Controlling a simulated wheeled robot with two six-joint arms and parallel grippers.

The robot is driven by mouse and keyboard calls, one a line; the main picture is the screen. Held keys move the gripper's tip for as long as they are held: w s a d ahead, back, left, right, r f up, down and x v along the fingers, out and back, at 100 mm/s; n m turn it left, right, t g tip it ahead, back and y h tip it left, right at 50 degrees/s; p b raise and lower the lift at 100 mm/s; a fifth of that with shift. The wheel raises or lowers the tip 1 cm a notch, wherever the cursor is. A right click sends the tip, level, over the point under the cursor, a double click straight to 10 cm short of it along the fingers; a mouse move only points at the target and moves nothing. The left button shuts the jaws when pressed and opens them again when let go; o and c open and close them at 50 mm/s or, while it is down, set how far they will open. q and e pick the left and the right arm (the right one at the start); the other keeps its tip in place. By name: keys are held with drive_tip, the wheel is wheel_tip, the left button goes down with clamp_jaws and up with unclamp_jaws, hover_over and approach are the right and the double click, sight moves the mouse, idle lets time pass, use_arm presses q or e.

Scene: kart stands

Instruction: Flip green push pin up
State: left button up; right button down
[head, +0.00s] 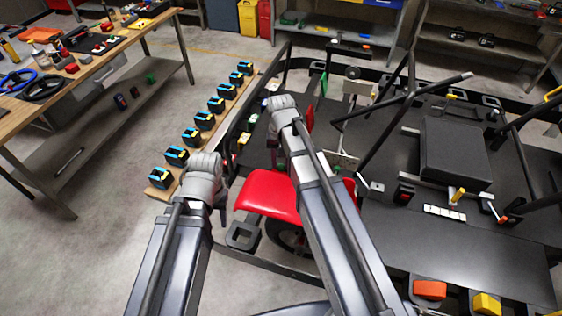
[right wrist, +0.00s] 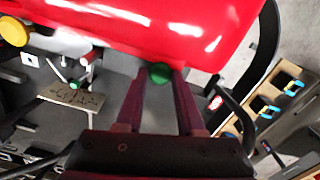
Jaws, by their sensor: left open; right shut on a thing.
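A round green knob (right wrist: 160,72), which looks like the green push pin, sits between the fingertips of my right gripper (right wrist: 159,78) in the right wrist view. Its two fingers stand apart with the knob at their ends, just below a glossy red surface. I cannot tell whether the pin is up or down. In the head view my right gripper (head: 274,138) is mostly hidden by its own wrist, beside the kart's near side. My left gripper (head: 221,188) is open and empty, between the tool row and the red seat (head: 266,193).
A second green knob (right wrist: 75,85) is by a metal plate (right wrist: 76,96) in the wrist view. Black-and-blue tools (head: 203,120) stand in a row on a wooden board left of the kart. A workbench (head: 110,50) is further left. Bare floor lies between them.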

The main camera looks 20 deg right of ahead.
sight(281, 166)
drive_tip(key=shift+r+p, duration=0.9)
drive_tip(key=shift+r, duration=0.05)
drive_tip(key=shift+f, duration=0.15)
drive_tip(key=c, duration=0.8)
unclamp_jaws()
drive_tip(key=shift+r, duration=0.2)
wheel_tip(281, 166, up, 8)
drive_tip(key=p, duration=0.7)
drive_tip(key=shift+f+p, duration=0.25)
drive_tip(key=shift+p, duration=0.05)
